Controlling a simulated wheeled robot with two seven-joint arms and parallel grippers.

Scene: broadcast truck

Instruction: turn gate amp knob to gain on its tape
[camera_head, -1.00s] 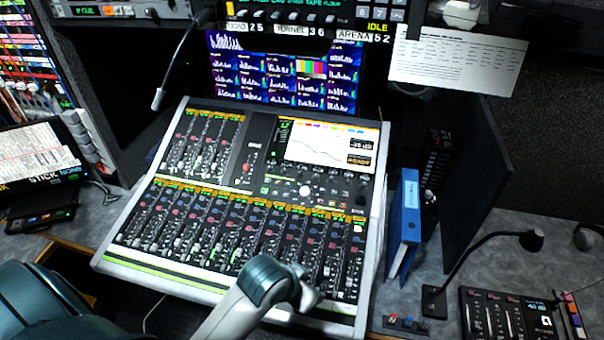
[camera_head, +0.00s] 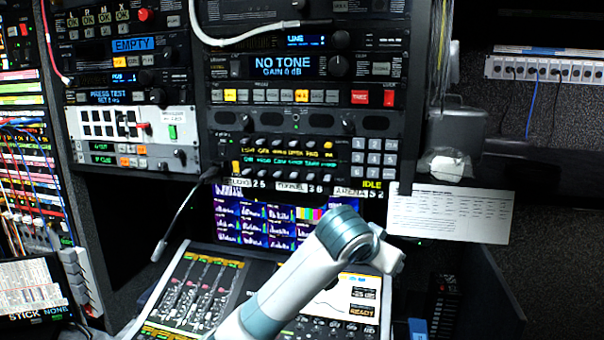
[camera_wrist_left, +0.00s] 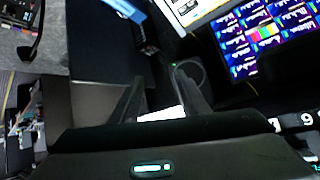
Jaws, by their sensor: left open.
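A rack unit (camera_head: 285,67) in the head view has a display (camera_head: 278,66) reading "NO TONE, GAIN 0 dB". A dark round knob (camera_head: 340,65) sits right of that display. Another knob (camera_head: 341,40) sits just above it on the unit showing "LINE". I cannot read a gate amp label or a tape mark on either. My left arm (camera_head: 310,265) reaches up from the bottom, below the rack; its fingers cannot be made out there. In the left wrist view my left gripper (camera_wrist_left: 160,95) is open, with nothing held between its dark fingers. My right gripper is not in view.
A keypad unit (camera_head: 290,160) and a screen (camera_head: 265,222) lie between my arm and the upper rack units. A white paper sheet (camera_head: 450,212) hangs right of my wrist. A gooseneck microphone (camera_head: 178,220) stands at left. The mixing console (camera_head: 195,290) is below.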

